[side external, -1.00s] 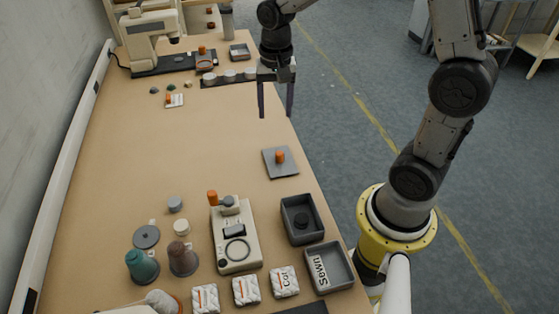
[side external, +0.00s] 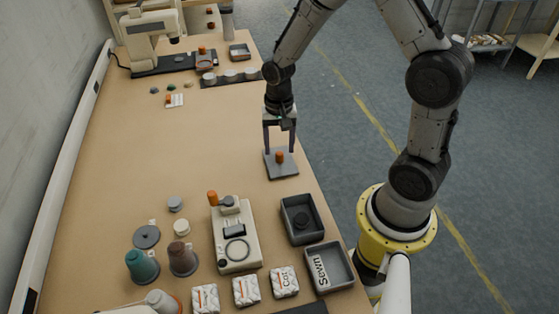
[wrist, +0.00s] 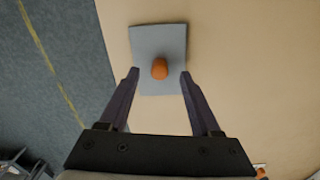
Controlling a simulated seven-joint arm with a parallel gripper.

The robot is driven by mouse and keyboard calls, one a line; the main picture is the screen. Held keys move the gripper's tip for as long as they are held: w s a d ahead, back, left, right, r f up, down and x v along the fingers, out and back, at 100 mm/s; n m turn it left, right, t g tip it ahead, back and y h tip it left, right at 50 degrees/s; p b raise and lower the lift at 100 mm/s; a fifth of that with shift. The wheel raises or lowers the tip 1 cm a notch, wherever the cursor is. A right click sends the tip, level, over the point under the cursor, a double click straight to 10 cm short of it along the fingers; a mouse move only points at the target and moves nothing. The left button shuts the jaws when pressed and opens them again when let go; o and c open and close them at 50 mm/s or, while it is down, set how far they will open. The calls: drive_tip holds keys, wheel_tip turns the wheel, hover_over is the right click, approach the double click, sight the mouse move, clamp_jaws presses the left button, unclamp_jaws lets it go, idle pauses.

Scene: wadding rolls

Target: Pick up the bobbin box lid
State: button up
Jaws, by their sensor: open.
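The bobbin box lid (side external: 284,170) is a flat grey square plate with an orange knob (side external: 280,157) in its middle. It lies flat on the table near the right edge. In the wrist view the lid (wrist: 147,38) is ahead of the fingers, and its knob (wrist: 159,69) shows between them. My gripper (side external: 280,151) is open and points down at the lid, with one finger on each side of the knob. It also shows in the wrist view (wrist: 159,74). I cannot tell whether the fingertips touch the plate.
A dark grey open box (side external: 290,233) with a black round thing inside stands nearer, beside a tray marked "Sewn" (side external: 345,280). A beige device (side external: 247,260) stands left of the box. The table (side external: 190,140) left of the lid is clear.

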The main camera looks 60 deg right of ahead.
sight(280, 158)
drive_tip(key=shift+f, duration=1.25)
clamp_jaws()
